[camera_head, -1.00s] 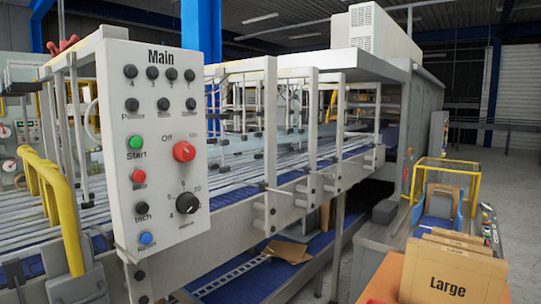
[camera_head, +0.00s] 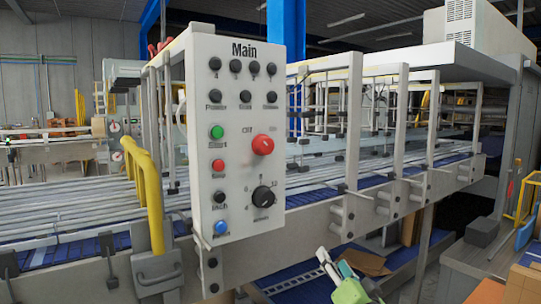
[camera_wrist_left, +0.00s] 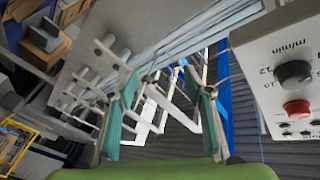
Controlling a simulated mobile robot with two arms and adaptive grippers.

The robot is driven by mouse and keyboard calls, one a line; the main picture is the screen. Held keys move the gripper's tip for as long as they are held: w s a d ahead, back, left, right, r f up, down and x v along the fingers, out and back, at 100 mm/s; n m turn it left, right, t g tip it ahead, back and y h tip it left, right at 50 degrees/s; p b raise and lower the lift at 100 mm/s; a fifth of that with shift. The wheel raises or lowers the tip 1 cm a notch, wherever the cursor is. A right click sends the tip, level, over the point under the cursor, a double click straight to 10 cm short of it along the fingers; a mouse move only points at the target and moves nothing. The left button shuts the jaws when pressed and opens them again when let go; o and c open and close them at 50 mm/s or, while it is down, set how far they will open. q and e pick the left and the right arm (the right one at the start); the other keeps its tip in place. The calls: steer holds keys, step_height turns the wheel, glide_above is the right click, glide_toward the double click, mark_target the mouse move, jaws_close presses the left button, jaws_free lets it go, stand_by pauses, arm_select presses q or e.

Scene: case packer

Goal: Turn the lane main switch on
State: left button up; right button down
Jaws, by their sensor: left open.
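The upright white panel marked "Main" (camera_head: 238,200) stands at the front of the machine. Its red rotary switch (camera_head: 263,144) has a label at its upper left that reads "Off" in the earlier frame. My left gripper (camera_head: 332,258), green with teal fingers, is low in the head view, right of and below the panel. In the left wrist view the fingers (camera_wrist_left: 162,90) are apart with nothing between them. The red switch (camera_wrist_left: 297,108) and a black dial (camera_wrist_left: 294,73) lie at that view's right edge, clear of the fingers. My right gripper is not in view.
Green (camera_head: 217,132), red (camera_head: 218,165) and blue (camera_head: 221,227) buttons and a black dial (camera_head: 263,196) share the panel. A yellow rail (camera_head: 146,195) stands left of it. Machine posts and brackets (camera_head: 342,220) stand right of it. Cardboard (camera_head: 362,261) lies low behind my gripper.

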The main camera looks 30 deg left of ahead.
arm_select(q)
steer(key=s+r+n+g+y, duration=0.1)
steer(key=s+r+n+y, duration=0.25)
steer(key=r, duration=0.45)
steer(key=s+r+n+g+y, duration=0.1)
steer(key=s+r+n+y, duration=0.2)
steer(key=r, duration=0.5)
steer(key=n+g+y, duration=0.1)
steer(key=n+g, duration=0.2)
steer(key=n, duration=0.3)
glide_toward(268, 149)
steer(key=shift+y, duration=0.25)
steer(key=p+x, duration=0.5)
steer(key=x, duration=0.3)
steer(key=shift+w+a, duration=0.1)
steer(key=shift+a, duration=0.05)
steer(key=shift+w+a+p, duration=0.2)
steer(key=shift+a+p, duration=0.1)
steer(key=shift+a, duration=0.2)
steer(key=shift+r, duration=0.1)
steer(key=c, duration=1.1)
